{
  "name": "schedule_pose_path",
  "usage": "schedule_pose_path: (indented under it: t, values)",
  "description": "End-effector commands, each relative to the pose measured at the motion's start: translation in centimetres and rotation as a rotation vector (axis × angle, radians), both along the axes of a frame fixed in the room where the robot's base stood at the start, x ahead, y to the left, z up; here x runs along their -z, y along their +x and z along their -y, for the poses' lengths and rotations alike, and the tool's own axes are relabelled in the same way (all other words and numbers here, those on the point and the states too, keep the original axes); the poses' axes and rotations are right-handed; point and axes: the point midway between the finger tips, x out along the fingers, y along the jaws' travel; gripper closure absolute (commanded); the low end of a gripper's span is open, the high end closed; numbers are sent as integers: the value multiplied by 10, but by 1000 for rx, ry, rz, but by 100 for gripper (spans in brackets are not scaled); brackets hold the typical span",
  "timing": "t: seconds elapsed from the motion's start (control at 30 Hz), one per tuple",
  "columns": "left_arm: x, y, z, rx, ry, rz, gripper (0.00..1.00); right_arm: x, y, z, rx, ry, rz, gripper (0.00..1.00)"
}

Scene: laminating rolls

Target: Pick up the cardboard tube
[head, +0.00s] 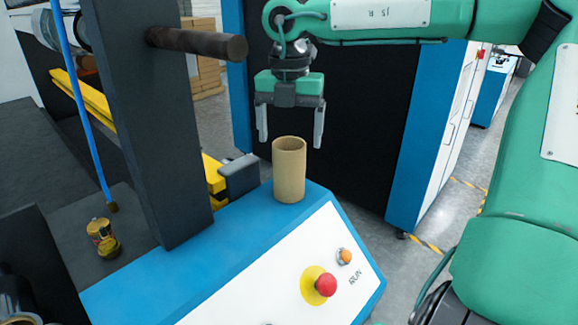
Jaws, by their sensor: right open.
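The cardboard tube (289,172) is a short brown hollow cylinder. It stands upright on the blue top of the machine's control console (245,238), with its open end up. My right gripper (291,138) hangs above the tube, pointing down. Its two grey fingers are apart, one on each side of the tube's top in the picture, with nothing between them. The fingertips are about level with the tube's rim in the picture; I cannot tell the exact depth gap. My left gripper is not in view.
A dark upright post (150,120) with a protruding rusty bar (200,43) stands left of the tube. The sloped white panel holds a red button (325,285) and an orange one (344,256). A small yellowish can-like part (102,238) sits at left. Blue-framed cabinets stand behind.

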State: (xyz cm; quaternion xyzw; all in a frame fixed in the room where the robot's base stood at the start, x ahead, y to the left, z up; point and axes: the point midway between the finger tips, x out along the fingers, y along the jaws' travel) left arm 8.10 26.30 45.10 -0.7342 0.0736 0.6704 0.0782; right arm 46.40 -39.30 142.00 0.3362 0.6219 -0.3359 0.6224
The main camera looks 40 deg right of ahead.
Motion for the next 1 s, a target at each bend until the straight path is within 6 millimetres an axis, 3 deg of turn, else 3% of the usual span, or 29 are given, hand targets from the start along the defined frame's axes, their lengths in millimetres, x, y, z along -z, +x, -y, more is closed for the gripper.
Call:
schedule_pose_path:
  t: [0.3, 0.5, 0.7, 0.93, 1.0]
  values:
    - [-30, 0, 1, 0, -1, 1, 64, 33, 2, 1, 0, 1, -6, 16]
    - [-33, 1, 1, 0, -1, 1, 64, 49, 2, 1, 1, 1, -2, 16]
    - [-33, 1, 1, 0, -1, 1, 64, 50, 2, 1, 1, 0, 0, 16]
    - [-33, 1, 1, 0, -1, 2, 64, 50, 2, 1, 1, 0, 0, 61]
    - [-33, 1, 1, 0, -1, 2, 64, 50, 2, 1, 1, 0, 0, 65]
